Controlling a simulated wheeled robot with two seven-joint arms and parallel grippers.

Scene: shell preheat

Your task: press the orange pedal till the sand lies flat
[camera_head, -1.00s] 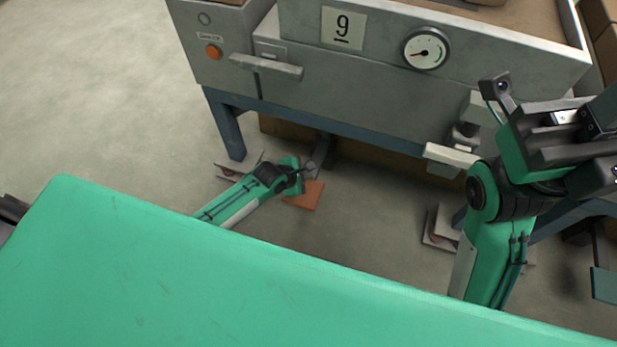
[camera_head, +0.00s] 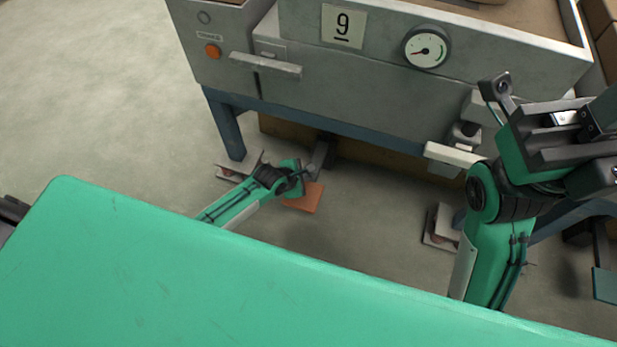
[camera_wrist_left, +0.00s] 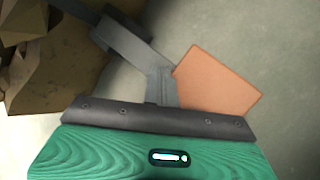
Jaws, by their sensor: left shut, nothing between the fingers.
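The orange pedal (camera_head: 304,198) is a flat plate low under the machine, on a dark lever. It shows in the left wrist view (camera_wrist_left: 215,84) just beyond my gripper's dark front edge. My left gripper (camera_head: 303,174) is shut and empty, beside the pedal's lever end. In the left wrist view its narrow grey fingers (camera_wrist_left: 161,88) overlap the pedal's left edge; I cannot tell whether they touch it. Tan sand (camera_head: 530,14) shows in the box on top of the machine, mostly cut off. My right gripper (camera_head: 575,140) is at the right; its fingertips are not clear.
The grey machine (camera_head: 350,85) carries a number 9 plate, a dial (camera_head: 426,48), an orange button (camera_head: 212,51) and protruding handles. Brown lumps (camera_wrist_left: 50,60) lie left in the wrist view. Open floor lies left.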

